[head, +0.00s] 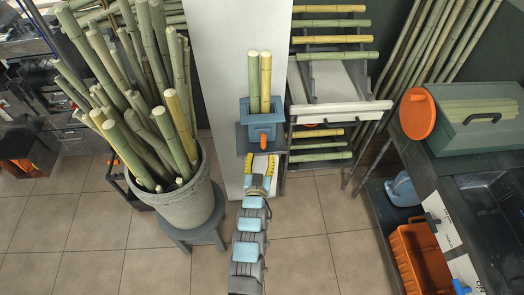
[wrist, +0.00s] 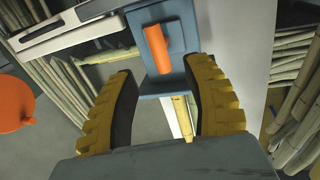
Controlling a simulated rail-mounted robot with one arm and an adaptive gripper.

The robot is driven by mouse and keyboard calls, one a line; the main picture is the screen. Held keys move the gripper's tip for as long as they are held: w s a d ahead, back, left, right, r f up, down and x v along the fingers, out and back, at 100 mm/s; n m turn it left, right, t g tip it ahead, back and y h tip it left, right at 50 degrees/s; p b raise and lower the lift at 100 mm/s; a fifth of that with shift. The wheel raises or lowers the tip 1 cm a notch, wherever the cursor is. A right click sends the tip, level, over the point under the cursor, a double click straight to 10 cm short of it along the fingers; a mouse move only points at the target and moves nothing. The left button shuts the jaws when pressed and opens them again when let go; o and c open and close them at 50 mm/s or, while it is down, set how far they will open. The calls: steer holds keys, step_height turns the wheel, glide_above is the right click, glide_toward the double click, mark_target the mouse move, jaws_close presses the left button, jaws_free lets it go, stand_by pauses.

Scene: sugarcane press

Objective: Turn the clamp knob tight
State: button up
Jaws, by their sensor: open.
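The clamp knob (head: 263,137) is a small orange piece on the front of a blue clamp block (head: 247,117), in the upper middle of the head view. Two cane stalks (head: 259,82), one green and one yellow, stand upright in the block. In the wrist view the knob (wrist: 158,48) is an orange bar, tilted slightly, on the blue block (wrist: 180,25). My gripper (head: 262,157) is open with yellow ridged fingers, just in front of the knob. In the wrist view my gripper (wrist: 161,66) has its fingertips either side of the knob's lower end, with visible gaps; I cannot tell the depth.
A grey bucket (head: 180,211) of canes on a stool stands left of my arm. A cane rack (head: 340,85) with a white tray stands behind on the right. A dark bench (head: 450,180) with a green box (head: 490,115) and orange crate (head: 420,258) is at right.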

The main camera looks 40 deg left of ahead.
steer(key=v, duration=0.4)
steer(key=shift+s+d, duration=0.1)
steer(key=shift+s, duration=0.05)
stand_by(0.6)
